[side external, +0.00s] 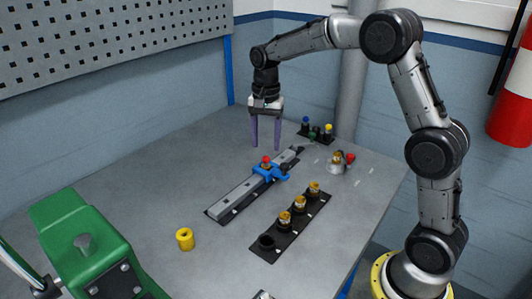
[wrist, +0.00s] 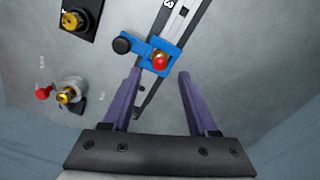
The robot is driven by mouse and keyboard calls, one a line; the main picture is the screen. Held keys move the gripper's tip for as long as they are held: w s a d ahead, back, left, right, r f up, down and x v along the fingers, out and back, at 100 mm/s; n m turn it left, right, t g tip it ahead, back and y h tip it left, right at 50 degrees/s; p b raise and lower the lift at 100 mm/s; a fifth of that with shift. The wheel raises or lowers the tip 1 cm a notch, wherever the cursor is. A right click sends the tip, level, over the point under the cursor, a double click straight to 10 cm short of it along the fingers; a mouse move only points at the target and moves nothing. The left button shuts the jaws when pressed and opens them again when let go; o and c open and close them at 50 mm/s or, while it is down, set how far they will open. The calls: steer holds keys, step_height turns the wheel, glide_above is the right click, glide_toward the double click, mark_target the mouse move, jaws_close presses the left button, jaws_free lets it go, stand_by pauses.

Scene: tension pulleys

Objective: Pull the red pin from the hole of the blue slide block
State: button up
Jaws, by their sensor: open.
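The blue slide block (side external: 268,173) sits on a long grey rail (side external: 238,194) on the table. The red pin (side external: 266,159) stands in the top of the block, its red head showing above it. In the wrist view the pin (wrist: 159,62) shows as a red knob on the blue block (wrist: 143,54), with a round black knob beside it. My gripper (side external: 266,148) points down with its two purple fingers spread, above the rail's far end. In the wrist view the open fingers (wrist: 159,73) have nothing between them at their base, and the pin appears near their tips, not touched.
A black plate (side external: 283,235) with several brass-coloured parts lies right of the rail. A silver fixture with a red knob (side external: 350,158) and a small rack of coloured pieces (side external: 316,132) stand farther back. A yellow spool (side external: 185,239) and a green machine (side external: 88,245) are front left.

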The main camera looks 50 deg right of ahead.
mark_target(266, 156)
steer(key=shift+f, duration=2.35)
jaws_close()
